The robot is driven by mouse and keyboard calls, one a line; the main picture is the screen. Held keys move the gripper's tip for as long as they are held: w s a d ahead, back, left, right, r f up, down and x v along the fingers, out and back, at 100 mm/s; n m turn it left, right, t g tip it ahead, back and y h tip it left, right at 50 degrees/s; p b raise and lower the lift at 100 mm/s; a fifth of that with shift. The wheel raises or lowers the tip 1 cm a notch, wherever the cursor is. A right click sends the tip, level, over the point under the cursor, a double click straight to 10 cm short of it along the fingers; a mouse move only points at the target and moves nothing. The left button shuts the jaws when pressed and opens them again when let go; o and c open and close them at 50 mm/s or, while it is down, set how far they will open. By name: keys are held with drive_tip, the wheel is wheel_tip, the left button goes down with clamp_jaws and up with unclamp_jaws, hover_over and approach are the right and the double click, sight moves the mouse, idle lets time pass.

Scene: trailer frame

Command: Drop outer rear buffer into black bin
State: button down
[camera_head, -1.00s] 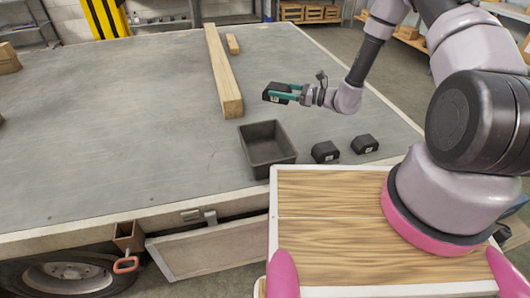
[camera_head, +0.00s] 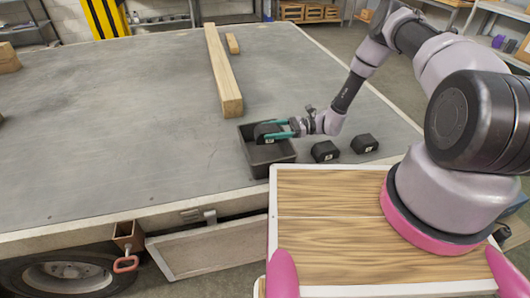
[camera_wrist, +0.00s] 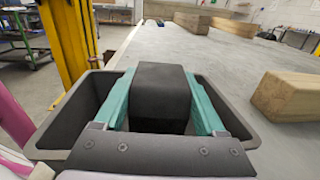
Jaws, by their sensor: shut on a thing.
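The black bin (camera_head: 268,153) stands on the grey trailer deck, near its front edge. My gripper (camera_head: 272,133) is over the bin, its green fingers shut on a black buffer (camera_head: 265,129). In the wrist view, the buffer (camera_wrist: 162,88) sits between both green fingers, with the bin's rim (camera_wrist: 235,117) around it on the left and right. How far the buffer is above the bin's floor cannot be told. Two more black buffers stand on the deck right of the bin, a nearer one (camera_head: 325,151) and a farther right one (camera_head: 364,144).
A long wooden beam (camera_head: 223,70) lies behind the bin, its near end close to the bin's back rim.

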drive_tip(key=shift+f, duration=0.3)
unclamp_jaws()
drive_tip(key=v, duration=1)
drive_tip(key=shift+d, duration=0.4)
drive_tip(key=shift+w, duration=0.1)
